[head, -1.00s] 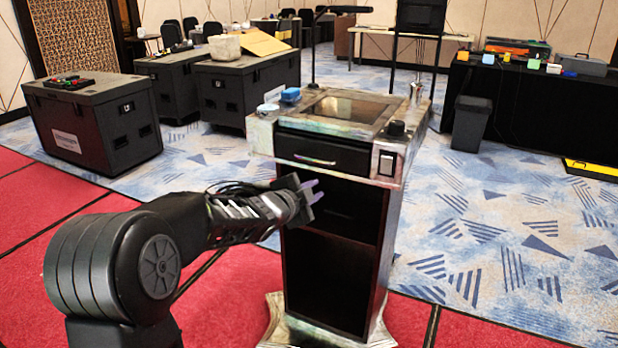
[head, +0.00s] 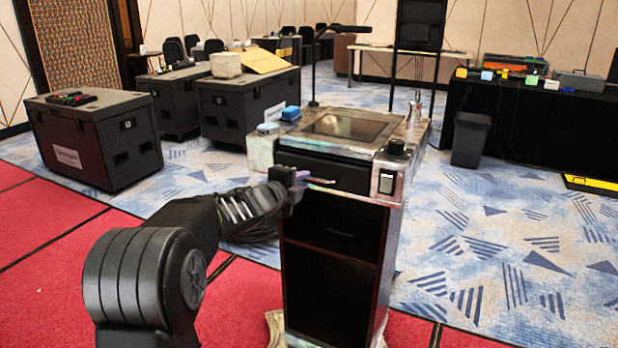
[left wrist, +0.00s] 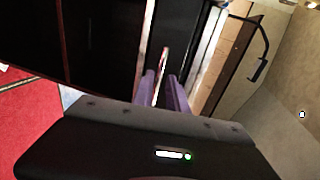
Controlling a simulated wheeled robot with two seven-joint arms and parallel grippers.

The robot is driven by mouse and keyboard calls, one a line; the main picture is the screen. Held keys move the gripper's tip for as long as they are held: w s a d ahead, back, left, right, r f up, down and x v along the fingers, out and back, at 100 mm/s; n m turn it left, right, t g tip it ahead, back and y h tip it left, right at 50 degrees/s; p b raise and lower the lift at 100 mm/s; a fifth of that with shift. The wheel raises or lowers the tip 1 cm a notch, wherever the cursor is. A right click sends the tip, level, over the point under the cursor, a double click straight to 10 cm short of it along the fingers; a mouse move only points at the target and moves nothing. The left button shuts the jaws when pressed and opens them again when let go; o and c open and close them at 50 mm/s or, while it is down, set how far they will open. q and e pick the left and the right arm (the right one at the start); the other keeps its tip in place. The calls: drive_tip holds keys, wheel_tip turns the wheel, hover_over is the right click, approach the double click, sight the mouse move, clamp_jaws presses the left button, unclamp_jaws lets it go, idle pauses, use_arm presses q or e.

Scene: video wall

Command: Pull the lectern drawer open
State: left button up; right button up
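The lectern (head: 385,255) stands in front of me. Its dark drawer (head: 348,176) is below the top and looks flush with the front. The drawer's bright metal handle (head: 321,181) is partly hidden by my left gripper (head: 303,178), which is at the handle's left end. In the left wrist view, the purple fingers of my left gripper (left wrist: 161,88) are apart, with the thin bright handle (left wrist: 164,60) lined up with the gap between them. Whether either finger touches it cannot be told. My right gripper is not in view.
Black cases (head: 95,140) stand at left. A bin (head: 470,140) and a black-draped table (head: 530,125) are at right.

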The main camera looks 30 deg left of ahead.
use_arm(q)
drive_tip(key=shift+x, duration=2.25)
clamp_jaws()
